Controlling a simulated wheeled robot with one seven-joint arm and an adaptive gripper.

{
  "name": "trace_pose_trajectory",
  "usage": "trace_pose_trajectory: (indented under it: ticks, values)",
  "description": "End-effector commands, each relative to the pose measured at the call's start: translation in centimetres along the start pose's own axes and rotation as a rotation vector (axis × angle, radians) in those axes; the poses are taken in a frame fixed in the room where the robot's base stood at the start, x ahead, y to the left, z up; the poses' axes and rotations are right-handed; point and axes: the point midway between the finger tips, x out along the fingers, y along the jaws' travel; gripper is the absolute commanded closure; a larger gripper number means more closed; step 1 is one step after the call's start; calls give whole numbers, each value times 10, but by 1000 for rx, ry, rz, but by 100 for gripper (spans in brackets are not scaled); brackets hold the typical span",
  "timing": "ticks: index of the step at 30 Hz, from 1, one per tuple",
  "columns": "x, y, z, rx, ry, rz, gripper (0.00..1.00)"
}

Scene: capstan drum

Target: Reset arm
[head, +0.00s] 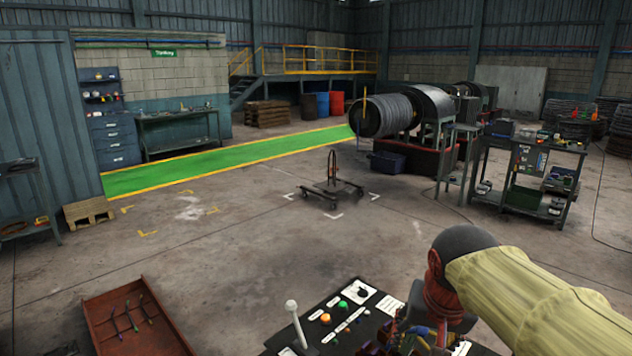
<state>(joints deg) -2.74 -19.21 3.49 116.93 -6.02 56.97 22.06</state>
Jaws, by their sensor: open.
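My arm enters from the lower right in a yellow sleeve (540,300), with a dark rounded joint (465,242) and a red link (437,278) bending down. My gripper (388,343) is low at the bottom edge, over the right part of a black control panel (318,343). It is open; its fingers are small, dark and partly cut off by the frame. I see nothing held in it. The panel carries a white-knobbed lever (292,308) and several coloured buttons, to the left of my gripper.
A reddish-brown tray (100,310) with thin tools lies at the lower left. A wheeled trolley (331,190) stands mid-floor. A capstan drum (382,115) and a loaded workbench (530,145) are at the back right. The floor between is clear, with a green walkway (220,163) behind.

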Motion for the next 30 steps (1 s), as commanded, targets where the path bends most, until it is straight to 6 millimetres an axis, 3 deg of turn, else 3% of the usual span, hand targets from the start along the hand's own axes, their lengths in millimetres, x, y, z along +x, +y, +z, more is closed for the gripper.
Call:
trace_pose_trajectory:
  ticks: [1, 6, 13, 18, 30]
  values:
    - [-6, 8, 21, -29, 12, -12, 44]
    - [-11, 26, 84, -138, 45, -48, 44]
    - [-3, 40, 145, -247, 84, -78, 44]
    - [1, 43, 160, -278, 95, -84, 44]
    - [1, 43, 161, -278, 95, -84, 44]
